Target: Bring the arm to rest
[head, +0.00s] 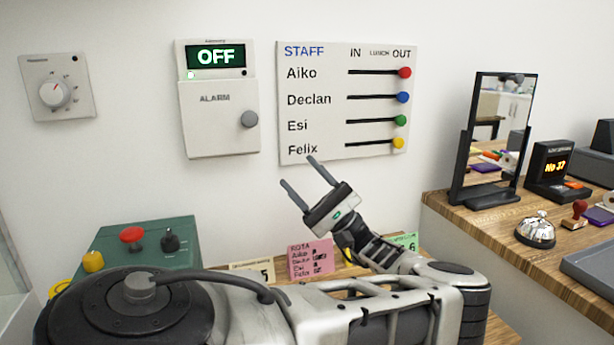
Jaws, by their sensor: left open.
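My left gripper (303,178) is raised in front of the white wall, below the staff board. Its two thin dark fingers are spread wide with nothing between them, and they point up and to the left. One fingertip overlaps the board's lower edge in the picture; I cannot tell whether it touches. My left arm crosses the bottom of the head view and bends back up to the gripper. My right gripper does not show.
A staff board (333,101), an alarm box (217,133) reading OFF and a dial (57,90) are on the wall. A green control box (148,240) and a pink note (311,259) stand below. The right counter holds a mirror (500,130), a bell (535,232) and a number display (552,165).

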